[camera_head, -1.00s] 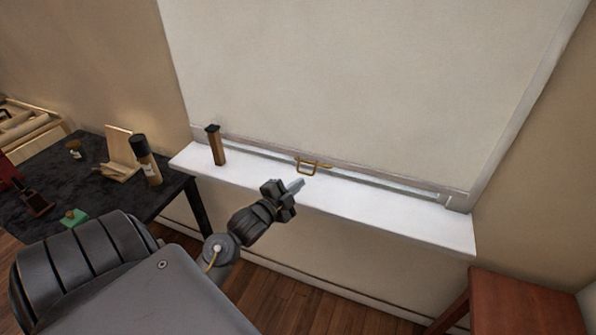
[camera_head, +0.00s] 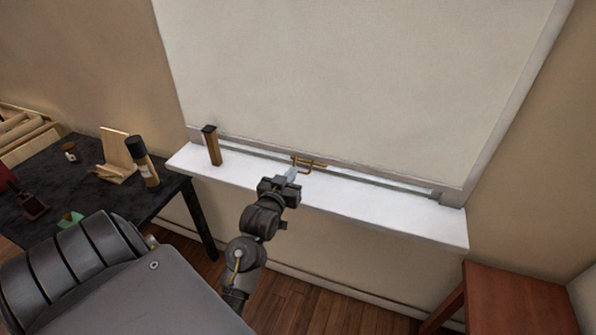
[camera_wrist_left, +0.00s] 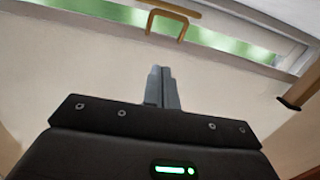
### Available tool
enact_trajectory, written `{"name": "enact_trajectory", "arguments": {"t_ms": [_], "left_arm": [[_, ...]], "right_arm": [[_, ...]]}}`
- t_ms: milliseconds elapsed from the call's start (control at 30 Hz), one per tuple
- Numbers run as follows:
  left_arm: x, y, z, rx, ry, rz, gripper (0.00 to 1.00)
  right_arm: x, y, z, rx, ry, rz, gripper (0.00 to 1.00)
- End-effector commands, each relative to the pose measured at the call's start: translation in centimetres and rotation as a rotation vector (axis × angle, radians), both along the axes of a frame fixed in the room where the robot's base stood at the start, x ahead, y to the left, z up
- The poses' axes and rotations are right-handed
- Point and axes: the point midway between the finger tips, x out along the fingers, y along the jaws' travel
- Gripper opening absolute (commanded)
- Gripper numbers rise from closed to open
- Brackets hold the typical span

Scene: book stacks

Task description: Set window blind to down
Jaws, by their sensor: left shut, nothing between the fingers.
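The window blind (camera_head: 360,80) is a large cream sheet that covers nearly the whole window. A narrow gap shows between its bottom edge and the white sill (camera_head: 400,215). A brass handle (camera_head: 309,164) sits at the middle of the blind's bottom edge; it also shows in the left wrist view (camera_wrist_left: 168,27). My left gripper (camera_head: 292,174) is shut and empty, just in front of and below the handle in the head view. In the left wrist view its fingertips (camera_wrist_left: 161,70) point toward the handle, with a visible space between. My right gripper is out of view.
A brown, dark-topped object (camera_head: 212,147) stands on the sill's left end. A dark table (camera_head: 80,195) at the left holds a bottle (camera_head: 142,163), a wooden stand (camera_head: 118,155) and small items. A reddish wooden piece of furniture (camera_head: 520,305) stands at the lower right.

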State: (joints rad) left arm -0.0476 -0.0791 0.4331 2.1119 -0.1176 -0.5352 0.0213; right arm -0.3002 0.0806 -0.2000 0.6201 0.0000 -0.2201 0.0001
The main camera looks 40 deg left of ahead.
Motion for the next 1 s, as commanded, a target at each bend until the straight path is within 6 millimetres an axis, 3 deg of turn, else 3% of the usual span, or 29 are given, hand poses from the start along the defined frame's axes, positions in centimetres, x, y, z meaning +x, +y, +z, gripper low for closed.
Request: {"name": "enact_trajectory", "arguments": {"t_ms": [267, 333, 533, 1000], "left_arm": [[5.5, 1.8, -0.1, 0.0, 0.0, -0.001, 0.0], [5.5, 1.8, -1.6, -0.003, 0.004, -0.002, 0.0], [5.8, 1.9, -3.7, 0.001, 0.001, -0.001, 0.0], [5.8, 1.9, -4.3, 0.001, -0.001, 0.0, 0.0]], "right_arm": [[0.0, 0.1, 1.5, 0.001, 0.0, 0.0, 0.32], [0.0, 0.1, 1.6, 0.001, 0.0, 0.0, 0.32], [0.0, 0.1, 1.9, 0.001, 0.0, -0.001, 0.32], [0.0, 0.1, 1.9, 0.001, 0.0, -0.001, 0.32]]}}
